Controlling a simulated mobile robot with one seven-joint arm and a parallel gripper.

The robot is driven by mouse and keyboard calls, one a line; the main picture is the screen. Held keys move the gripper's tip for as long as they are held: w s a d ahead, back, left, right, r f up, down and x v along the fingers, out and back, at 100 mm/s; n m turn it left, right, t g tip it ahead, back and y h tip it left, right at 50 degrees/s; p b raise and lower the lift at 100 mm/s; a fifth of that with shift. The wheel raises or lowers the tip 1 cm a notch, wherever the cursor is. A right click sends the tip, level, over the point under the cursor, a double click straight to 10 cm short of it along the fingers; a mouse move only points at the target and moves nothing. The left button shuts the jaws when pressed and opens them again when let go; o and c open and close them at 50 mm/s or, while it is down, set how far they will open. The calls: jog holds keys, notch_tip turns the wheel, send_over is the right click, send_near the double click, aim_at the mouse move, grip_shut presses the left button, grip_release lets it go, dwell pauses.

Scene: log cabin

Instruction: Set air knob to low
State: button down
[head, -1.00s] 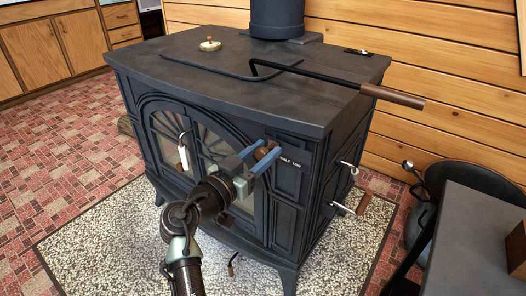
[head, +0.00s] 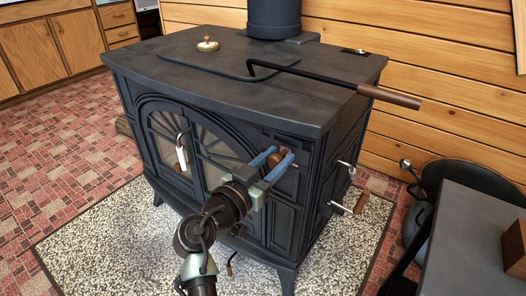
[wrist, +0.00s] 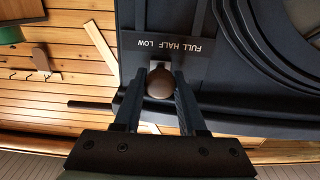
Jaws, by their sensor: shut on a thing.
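The dark stove's air knob (head: 279,157) is a small brown wooden knob on the upper right of its front. My gripper (head: 274,159) has its two blue fingers on either side of it and is shut on it. In the wrist view the round knob (wrist: 160,83) sits between the fingertips. The label plate (wrist: 188,47) reads FULL, HALF, LOW upside down. In the head view my fingers and the knob largely hide the label.
The stove top (head: 200,65) carries a lid with a brass knob (head: 207,44) and a long-handled lifter (head: 330,80). A door handle (head: 182,150) is left of my arm. Side handles (head: 350,205) stick out on the right. A dark table (head: 475,245) stands at the right.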

jog(key=shift+s+d+f, duration=0.15)
jog(key=shift+s+d, duration=0.65)
jog(key=shift+d, duration=0.25)
jog(key=c, duration=0.5)
grip_release()
jog(key=p+v, duration=0.3)
jog(key=v, duration=1)
